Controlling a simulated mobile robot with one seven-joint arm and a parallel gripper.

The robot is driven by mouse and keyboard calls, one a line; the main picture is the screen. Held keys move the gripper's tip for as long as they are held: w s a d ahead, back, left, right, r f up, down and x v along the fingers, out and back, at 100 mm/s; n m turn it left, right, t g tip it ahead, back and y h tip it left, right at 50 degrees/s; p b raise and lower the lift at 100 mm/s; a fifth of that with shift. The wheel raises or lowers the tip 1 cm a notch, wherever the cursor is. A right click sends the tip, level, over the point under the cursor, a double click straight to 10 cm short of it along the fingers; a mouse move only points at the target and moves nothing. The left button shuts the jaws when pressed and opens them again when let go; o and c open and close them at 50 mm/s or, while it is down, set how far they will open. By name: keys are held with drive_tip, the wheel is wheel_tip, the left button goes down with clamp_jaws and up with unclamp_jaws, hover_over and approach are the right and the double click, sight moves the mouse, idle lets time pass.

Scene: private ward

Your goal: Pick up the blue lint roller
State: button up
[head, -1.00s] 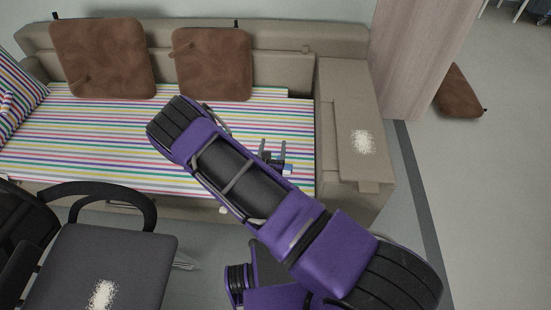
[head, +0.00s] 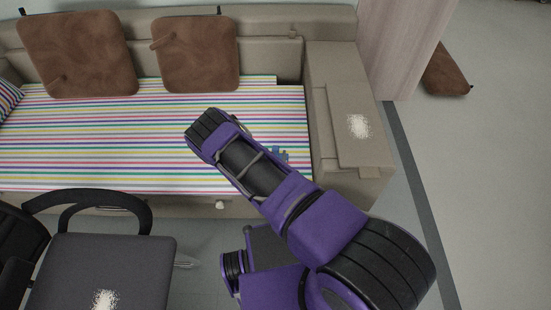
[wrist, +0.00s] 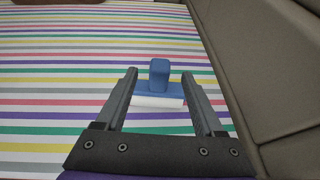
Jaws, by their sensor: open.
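The blue lint roller (wrist: 159,74) lies on the striped sofa seat (wrist: 60,85), its blue handle pointing away and its white roll nearest me in the wrist view. My gripper (wrist: 161,76) is open, with one finger on each side of the lint roller in that view. I cannot tell whether the fingers touch it. In the head view a small blue part (head: 281,154) shows beside my arm, near the right end of the seat. My arm hides most of the gripper there.
The beige sofa armrest (head: 345,110), with a white speckled patch, stands close right of the seat. Two brown cushions (head: 78,55) (head: 197,55) lean on the backrest. A dark chair (head: 100,265) stands at front left. Another brown cushion (head: 445,72) lies on the floor.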

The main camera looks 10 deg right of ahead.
sight(276, 146)
drive_tip(key=shift+r+b+x, duration=0.15)
drive_tip(key=shift+b+x, duration=0.15)
drive_tip(key=shift+x, duration=1.4)
drive_tip(key=shift+r+b+x, duration=0.1)
drive_tip(key=shift+b+x, duration=0.15)
drive_tip(key=shift+x, duration=1.4)
drive_tip(key=shift+w, duration=0.1)
clamp_jaws()
